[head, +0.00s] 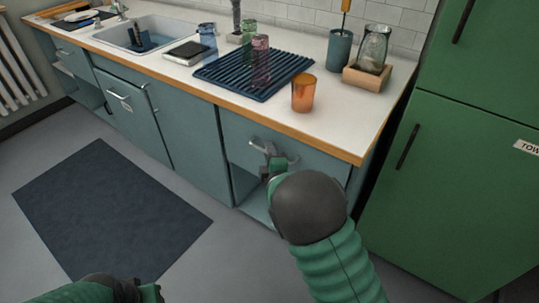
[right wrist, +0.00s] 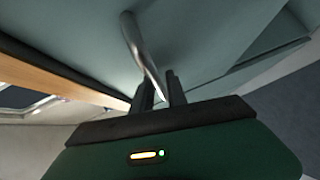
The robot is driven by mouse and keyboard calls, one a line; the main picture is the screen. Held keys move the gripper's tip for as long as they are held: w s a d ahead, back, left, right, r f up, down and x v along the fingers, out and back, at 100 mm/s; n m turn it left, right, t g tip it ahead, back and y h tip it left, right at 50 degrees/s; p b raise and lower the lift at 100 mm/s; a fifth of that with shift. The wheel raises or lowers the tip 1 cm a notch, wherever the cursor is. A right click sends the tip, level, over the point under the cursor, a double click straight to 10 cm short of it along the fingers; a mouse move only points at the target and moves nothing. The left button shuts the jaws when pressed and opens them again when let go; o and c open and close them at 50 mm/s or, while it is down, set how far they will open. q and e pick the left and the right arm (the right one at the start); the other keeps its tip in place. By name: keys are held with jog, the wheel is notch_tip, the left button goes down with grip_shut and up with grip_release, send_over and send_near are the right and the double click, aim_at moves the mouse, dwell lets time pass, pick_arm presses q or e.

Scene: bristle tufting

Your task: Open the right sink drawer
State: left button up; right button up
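The right sink drawer (head: 318,163) is a blue-green front under the counter at the right end of the cabinet row. It looks flush with the cabinet. Its curved metal handle (head: 256,145) also shows in the right wrist view (right wrist: 136,43). My right gripper (head: 270,158) is at this handle. In the right wrist view its two dark fingers (right wrist: 160,90) stand close together with the handle bar between them, and they look shut on it. My left gripper (head: 148,292) is low at the bottom edge, mostly cut off, so its fingers cannot be read.
An open compartment (head: 250,196) lies below the drawer. The green fridge (head: 460,160) stands close on the right. The counter holds an orange cup (head: 303,93), a dark drying rack (head: 290,70) and other glasses. A dark mat (head: 105,215) lies on otherwise clear floor.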

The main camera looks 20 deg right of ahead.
jog(key=shift+w+a, duration=0.1)
jog(key=shift+a, duration=0.15)
jog(key=shift+c, duration=1.8)
grip_shut()
